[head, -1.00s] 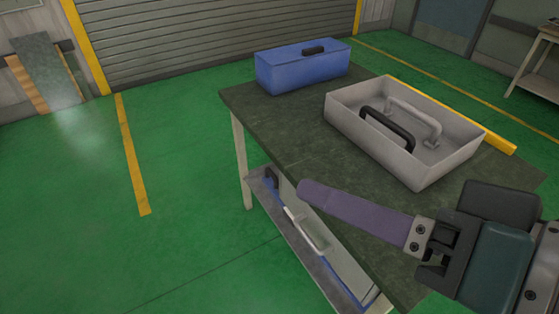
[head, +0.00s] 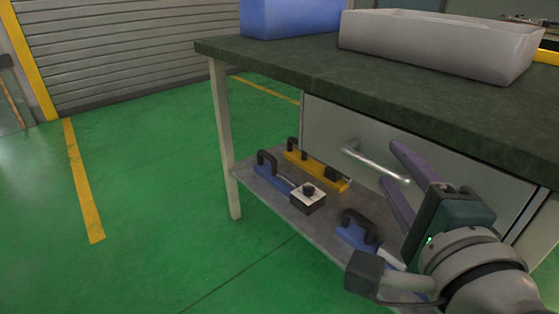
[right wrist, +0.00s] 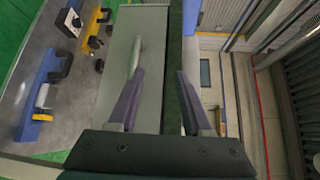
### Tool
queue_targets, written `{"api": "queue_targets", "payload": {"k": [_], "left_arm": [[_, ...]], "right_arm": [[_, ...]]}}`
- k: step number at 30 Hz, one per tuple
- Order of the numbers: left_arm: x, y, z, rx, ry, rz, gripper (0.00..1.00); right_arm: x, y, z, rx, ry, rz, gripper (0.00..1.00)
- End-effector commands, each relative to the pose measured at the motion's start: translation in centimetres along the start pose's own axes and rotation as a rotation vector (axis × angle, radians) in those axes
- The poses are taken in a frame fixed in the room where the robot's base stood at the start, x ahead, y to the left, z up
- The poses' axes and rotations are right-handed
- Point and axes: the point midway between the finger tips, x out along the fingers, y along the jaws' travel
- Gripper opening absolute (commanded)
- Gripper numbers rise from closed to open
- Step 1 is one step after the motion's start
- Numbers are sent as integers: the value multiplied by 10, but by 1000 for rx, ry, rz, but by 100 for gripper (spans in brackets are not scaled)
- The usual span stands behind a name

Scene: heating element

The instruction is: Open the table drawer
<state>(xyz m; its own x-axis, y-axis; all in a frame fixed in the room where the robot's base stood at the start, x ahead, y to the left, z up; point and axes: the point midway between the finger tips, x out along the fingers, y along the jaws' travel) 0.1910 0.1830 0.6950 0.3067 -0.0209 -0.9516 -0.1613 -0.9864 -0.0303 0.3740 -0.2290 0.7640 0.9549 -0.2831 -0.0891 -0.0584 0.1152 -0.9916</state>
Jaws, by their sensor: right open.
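The table drawer (head: 330,127) is a grey panel under the dark green tabletop, and it looks closed. Its pale bar handle (head: 374,162) runs across the front. My right gripper (head: 391,164) is open in front of the drawer, its purple fingers one above the other near the right end of the handle. In the right wrist view the handle (right wrist: 135,57) shows just beyond the tip of the left finger of my right gripper (right wrist: 161,73). It does not clearly lie between the fingers, and I cannot tell whether they touch. My left gripper is out of view.
The table (head: 300,60) carries a blue box (head: 290,17) and an open grey tray (head: 440,42). A lower shelf (head: 262,190) below the drawer holds blue and yellow handled tools (head: 316,172). The green floor to the left is clear.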

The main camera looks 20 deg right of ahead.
Motion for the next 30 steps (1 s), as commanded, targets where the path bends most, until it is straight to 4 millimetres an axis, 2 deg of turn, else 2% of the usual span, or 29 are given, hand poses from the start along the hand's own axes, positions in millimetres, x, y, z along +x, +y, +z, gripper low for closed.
{"api": "queue_targets", "payload": {"k": [1,5,11,21,25,30], "left_arm": [[22,1,7,0,0,0,37],[31,1,10,1,1,-1,37],[33,0,11,5,0,-3,37],[50,-1,17,10,0,-7,37],[54,-1,18,10,0,-7,37],[55,0,18,10,0,-6,37]], "right_arm": [[3,28,-9,20,34,13,49],[4,44,-21,53,89,33,49],[21,45,-25,59,102,35,49],[84,49,-31,58,100,36,49],[97,48,-32,58,99,36,49],[102,48,-33,58,99,38,49]]}}
